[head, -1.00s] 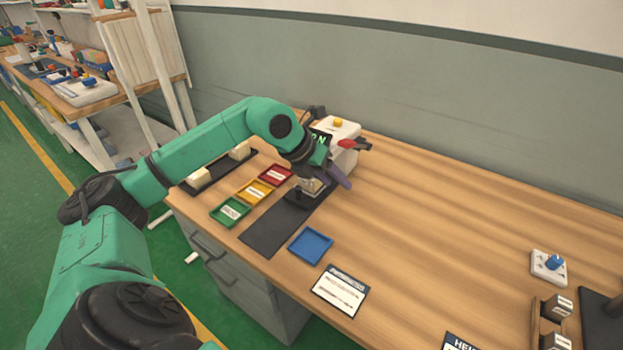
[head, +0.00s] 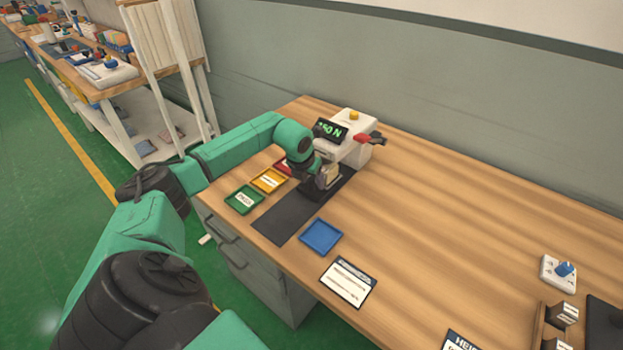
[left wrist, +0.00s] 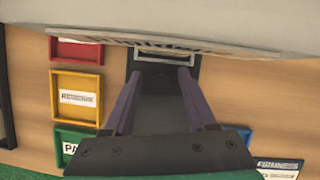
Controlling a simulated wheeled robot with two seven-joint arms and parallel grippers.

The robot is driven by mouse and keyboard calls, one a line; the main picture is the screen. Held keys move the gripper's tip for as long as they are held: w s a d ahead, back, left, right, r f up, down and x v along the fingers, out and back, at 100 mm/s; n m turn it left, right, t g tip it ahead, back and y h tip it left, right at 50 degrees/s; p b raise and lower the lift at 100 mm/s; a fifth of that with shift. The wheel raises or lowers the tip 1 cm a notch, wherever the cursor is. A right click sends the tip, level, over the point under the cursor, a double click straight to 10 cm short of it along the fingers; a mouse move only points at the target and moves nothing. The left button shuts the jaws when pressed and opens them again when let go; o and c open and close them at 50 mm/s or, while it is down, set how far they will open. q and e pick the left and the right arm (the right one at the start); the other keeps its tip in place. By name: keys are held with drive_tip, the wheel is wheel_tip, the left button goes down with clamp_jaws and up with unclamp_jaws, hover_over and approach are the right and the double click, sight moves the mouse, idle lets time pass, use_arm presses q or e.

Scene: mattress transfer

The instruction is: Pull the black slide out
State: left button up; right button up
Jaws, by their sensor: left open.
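The black slide (head: 282,219) is a long dark strip on the wooden table, running out from the white machine (head: 357,131). A small block with a pale face (head: 331,174) sits on its inner part. My left gripper (head: 318,183) is low over the slide beside this block, and the arm hides part of it. In the left wrist view, the two purple fingers of my left gripper (left wrist: 158,78) are open. The dark slide (left wrist: 157,118) shows between them, with a metal frame (left wrist: 165,55) just beyond the tips. Contact cannot be told. My right gripper is not in view.
Red (left wrist: 76,50), yellow (head: 269,180) and green (head: 244,199) trays lie left of the slide. A blue tray (head: 321,237) and a printed card (head: 348,282) lie to its right.

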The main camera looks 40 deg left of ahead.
use_arm(q)
clamp_jaws()
idle(1.4)
